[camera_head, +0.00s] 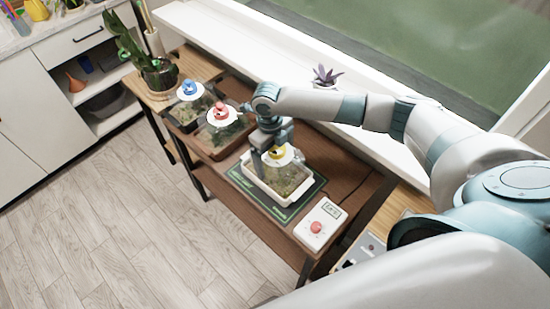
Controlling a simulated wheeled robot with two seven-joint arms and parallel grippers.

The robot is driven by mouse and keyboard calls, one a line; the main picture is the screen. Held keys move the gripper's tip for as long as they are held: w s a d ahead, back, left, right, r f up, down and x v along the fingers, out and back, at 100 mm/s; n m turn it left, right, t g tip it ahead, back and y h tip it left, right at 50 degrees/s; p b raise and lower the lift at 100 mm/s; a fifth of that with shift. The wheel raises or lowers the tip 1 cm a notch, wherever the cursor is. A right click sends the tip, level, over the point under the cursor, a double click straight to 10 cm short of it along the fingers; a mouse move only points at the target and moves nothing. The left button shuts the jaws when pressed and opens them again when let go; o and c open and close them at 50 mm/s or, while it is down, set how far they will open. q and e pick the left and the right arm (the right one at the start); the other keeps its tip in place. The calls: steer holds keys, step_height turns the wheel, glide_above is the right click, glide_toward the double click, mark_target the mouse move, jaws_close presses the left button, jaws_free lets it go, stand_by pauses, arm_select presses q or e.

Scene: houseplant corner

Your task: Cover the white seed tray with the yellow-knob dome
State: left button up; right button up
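The white seed tray (262,188) sits on a dark green mat on the brown bench, with green growth inside. The yellow-knob dome (293,163) is clear with a white top and appears to sit over this tray. Whether its rim is fully seated is too small to tell. My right gripper (272,157) points down at the yellow knob (279,152), with one finger visible on the knob's left side. The gripper hides part of the knob and dome top, and I cannot tell whether it grips the knob. My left gripper is not in view.
A blue-knob dome (189,88) and a red-knob dome (221,112) stand over dark and brown trays to the left. A white device (320,224) with a red button lies right of the mat (282,214). Potted plants stand at the left and on the sill.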

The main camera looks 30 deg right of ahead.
steer(key=shift+f+b, duration=0.35)
steer(key=shift+f, duration=0.35)
steer(key=shift+s+f, duration=0.45)
steer(key=shift+f, duration=0.25)
stand_by(0.9)
steer(key=o, duration=0.9)
steer(key=shift+b, duration=0.3)
steer(key=shift+r, duration=0.1)
steer(key=shift+w+a+r, duration=0.1)
steer(key=shift+w+r, duration=0.15)
steer(key=shift+r, duration=0.2)
steer(key=r+b, duration=0.1)
steer(key=r, duration=0.4)
steer(key=w+r+b, duration=0.1)
steer(key=r, duration=0.5)
steer(key=r+b, duration=0.2)
steer(key=r, duration=0.3)
steer(key=shift+w+a+r, duration=0.25)
steer(key=shift+w+r, duration=0.05)
steer(key=shift+r, duration=0.6)
